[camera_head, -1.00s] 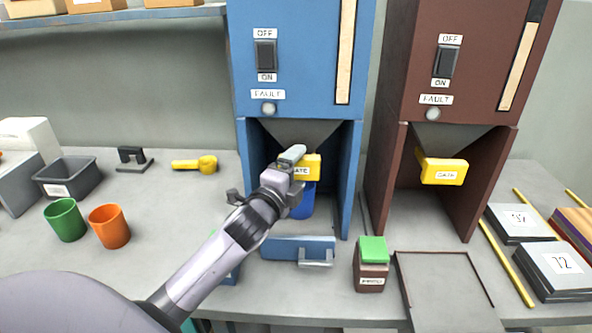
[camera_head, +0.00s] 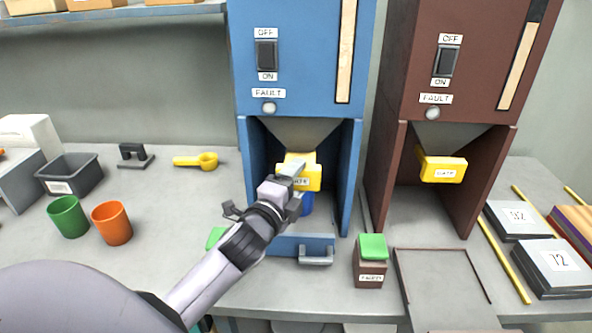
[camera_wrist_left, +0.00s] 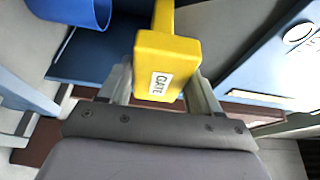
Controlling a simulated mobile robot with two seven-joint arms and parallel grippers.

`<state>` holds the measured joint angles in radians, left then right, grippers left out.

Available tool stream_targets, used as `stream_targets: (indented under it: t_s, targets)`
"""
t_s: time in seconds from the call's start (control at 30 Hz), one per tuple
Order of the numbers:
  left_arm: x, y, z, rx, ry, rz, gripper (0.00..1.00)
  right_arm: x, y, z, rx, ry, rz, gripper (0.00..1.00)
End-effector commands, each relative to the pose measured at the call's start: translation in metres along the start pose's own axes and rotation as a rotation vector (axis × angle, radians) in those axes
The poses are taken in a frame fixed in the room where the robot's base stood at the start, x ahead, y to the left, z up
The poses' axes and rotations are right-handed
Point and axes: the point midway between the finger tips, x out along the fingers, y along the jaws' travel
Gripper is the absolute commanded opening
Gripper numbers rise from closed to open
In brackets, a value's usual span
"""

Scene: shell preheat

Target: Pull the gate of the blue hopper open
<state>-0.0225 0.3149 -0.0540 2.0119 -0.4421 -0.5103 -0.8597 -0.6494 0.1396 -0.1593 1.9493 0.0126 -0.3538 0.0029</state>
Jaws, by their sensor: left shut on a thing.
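The blue hopper (camera_head: 300,60) stands at the back middle of the bench. Its yellow gate (camera_head: 311,180) sticks out toward me below the grey funnel. My left gripper (camera_head: 293,175) is shut on the gate's block-shaped handle, and its fingers hide part of it. In the left wrist view the gate (camera_wrist_left: 160,65), with its "GATE" label, sits between the two fingers. A blue cup (camera_head: 307,205) stands under the funnel, partly hidden by my gripper. It also shows in the left wrist view (camera_wrist_left: 82,12). My right gripper is not in view.
The brown hopper (camera_head: 465,60) with its own yellow gate (camera_head: 443,169) stands to the right. A blue drawer-like tray (camera_head: 290,245) and a green-topped box (camera_head: 371,262) are in front. Green (camera_head: 68,216) and orange (camera_head: 111,223) cups stand left.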

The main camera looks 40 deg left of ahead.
Motion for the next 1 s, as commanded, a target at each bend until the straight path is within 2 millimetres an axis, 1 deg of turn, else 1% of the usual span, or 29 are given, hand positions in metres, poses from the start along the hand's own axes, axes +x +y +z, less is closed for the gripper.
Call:
stream_targets:
  t_s: [0.07,0.3,0.33,0.4,0.67,0.77,0.87,1.0]
  targets:
    - [-0.004,0.001,-0.002,-0.002,0.002,0.004,0.08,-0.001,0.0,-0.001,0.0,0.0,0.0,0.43]
    - [-0.004,0.003,-0.003,-0.003,0.003,0.006,0.08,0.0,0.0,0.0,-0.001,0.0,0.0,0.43]
    - [-0.004,0.003,-0.003,-0.003,0.004,0.007,0.66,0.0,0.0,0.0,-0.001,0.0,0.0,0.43]
    - [-0.004,0.003,-0.003,-0.003,0.003,0.007,0.84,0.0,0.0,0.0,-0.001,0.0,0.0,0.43]
    - [-0.004,0.001,-0.002,-0.002,0.001,0.003,0.84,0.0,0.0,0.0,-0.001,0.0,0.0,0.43]
    - [-0.007,0.001,-0.002,-0.001,0.001,0.003,0.84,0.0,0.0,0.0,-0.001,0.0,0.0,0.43]
    - [-0.015,0.002,-0.002,-0.001,0.002,0.003,0.84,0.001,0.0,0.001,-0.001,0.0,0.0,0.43]
    - [-0.035,0.003,-0.002,-0.001,0.001,0.005,0.84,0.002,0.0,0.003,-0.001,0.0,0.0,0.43]
